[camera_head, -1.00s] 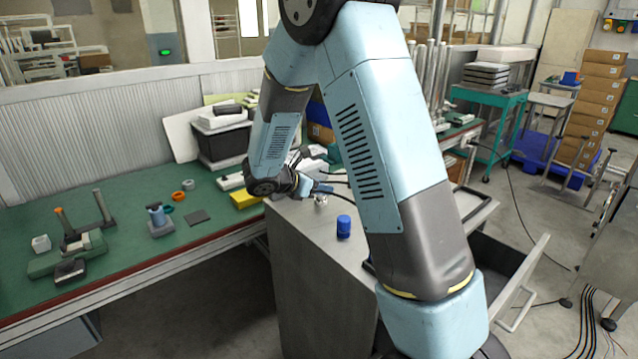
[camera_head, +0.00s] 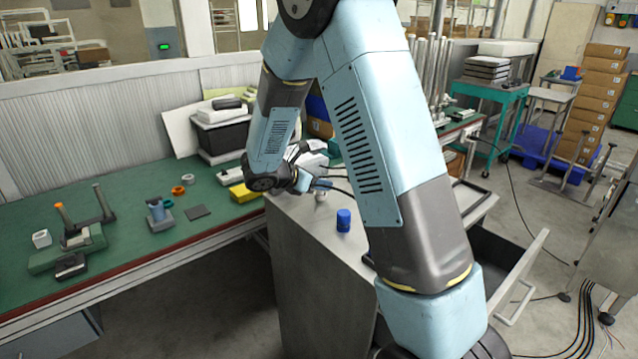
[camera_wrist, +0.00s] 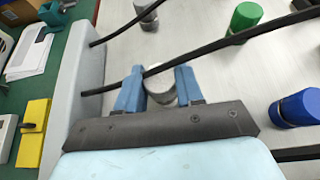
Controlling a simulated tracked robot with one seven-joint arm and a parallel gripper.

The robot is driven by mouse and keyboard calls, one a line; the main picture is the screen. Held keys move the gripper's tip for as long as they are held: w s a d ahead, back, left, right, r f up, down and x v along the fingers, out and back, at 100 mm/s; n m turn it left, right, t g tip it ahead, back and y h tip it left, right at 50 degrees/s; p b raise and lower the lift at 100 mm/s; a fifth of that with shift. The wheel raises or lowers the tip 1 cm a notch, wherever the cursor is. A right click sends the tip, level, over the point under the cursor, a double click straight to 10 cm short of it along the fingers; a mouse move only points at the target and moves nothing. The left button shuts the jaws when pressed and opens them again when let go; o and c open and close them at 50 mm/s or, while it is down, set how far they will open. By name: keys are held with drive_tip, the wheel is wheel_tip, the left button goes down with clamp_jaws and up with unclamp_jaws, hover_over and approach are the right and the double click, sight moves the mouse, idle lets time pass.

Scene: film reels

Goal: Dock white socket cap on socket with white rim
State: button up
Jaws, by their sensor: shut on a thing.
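My gripper (camera_wrist: 158,84) has two blue fingers, shut on a small pale round piece (camera_wrist: 161,93), which appears to be the white socket cap. The fingers and the gripper body hide part of it. In the head view my gripper (camera_head: 318,185) is small, over the grey cabinet top, with a small pale piece (camera_head: 320,196) just below it. In the wrist view a short grey cylinder with a white end (camera_wrist: 146,14) stands beyond the fingers, apart from them. It may be the socket with the white rim, but I cannot tell for sure.
A blue cylinder (camera_wrist: 298,108) stands right of my gripper, also visible in the head view (camera_head: 343,221). A green cylinder (camera_wrist: 245,16) stands farther back. Black cables cross the wrist view. The green bench (camera_head: 130,262) lies left of the cabinet (camera_head: 315,290).

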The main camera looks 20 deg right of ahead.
drive_tip(key=shift+f, duration=0.4)
idle(0.8)
drive_tip(key=o, duration=0.7)
drive_tip(key=shift+v, duration=5.5)
drive_tip(key=s+d+r+m+y, duration=0.3)
drive_tip(key=s+r+m, duration=0.2)
drive_tip(key=s+m, duration=0.2)
drive_tip(key=s+d+r+m+y, duration=0.3)
drive_tip(key=s+m, duration=0.5)
drive_tip(key=s, duration=0.4)
drive_tip(key=s+d+r+m+t+y, duration=0.1)
drive_tip(key=s+d+r+m+y, duration=0.2)
drive_tip(key=s, duration=0.7)
wheel_tip(320, 180, up, 4)
drive_tip(key=shift+s+d+r+m+y, duration=0.1)
drive_tip(key=shift+m+y, duration=0.5)
drive_tip(key=shift+m, duration=0.55)
drive_tip(key=shift+r+m+y, duration=0.1)
drive_tip(key=shift+m+y, duration=0.5)
drive_tip(key=shift+m, duration=0.55)
